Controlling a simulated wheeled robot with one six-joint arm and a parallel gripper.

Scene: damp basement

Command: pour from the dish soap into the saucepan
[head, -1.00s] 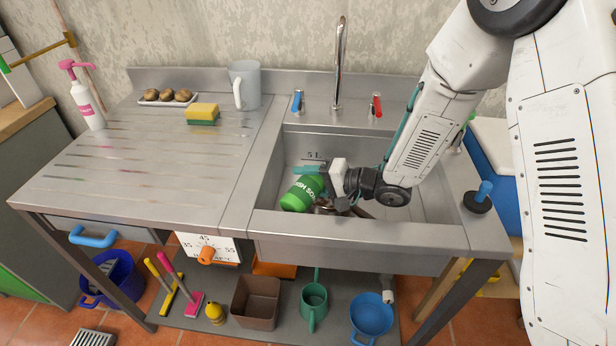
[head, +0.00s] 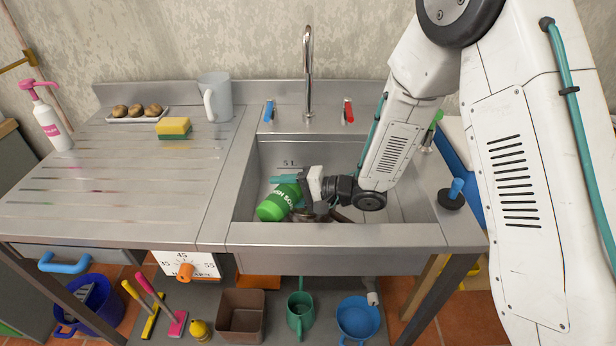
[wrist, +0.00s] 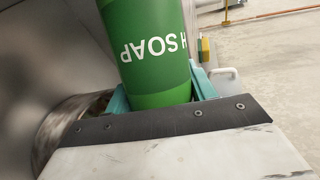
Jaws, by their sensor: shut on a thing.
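The dish soap (head: 272,206) is a green bottle with white lettering, tilted well over inside the sink, its lower-left end pointing down and left. My gripper (head: 291,188) is shut on it, with teal fingers on either side. The bottle also fills the upper middle of the wrist view (wrist: 152,45), between the teal fingers. A metal vessel, likely the saucepan (head: 308,216), sits in the sink beneath my gripper and is mostly hidden. Its curved metal side shows at the left of the wrist view (wrist: 62,128). I cannot see the bottle's mouth or any liquid.
The sink's front rim (head: 330,235) and the tap (head: 308,70) bound the work area. A grey jug (head: 218,97), a sponge (head: 173,127) and a tray of brown lumps (head: 137,118) stand on the drainboard. A plunger (head: 452,194) is on the right edge.

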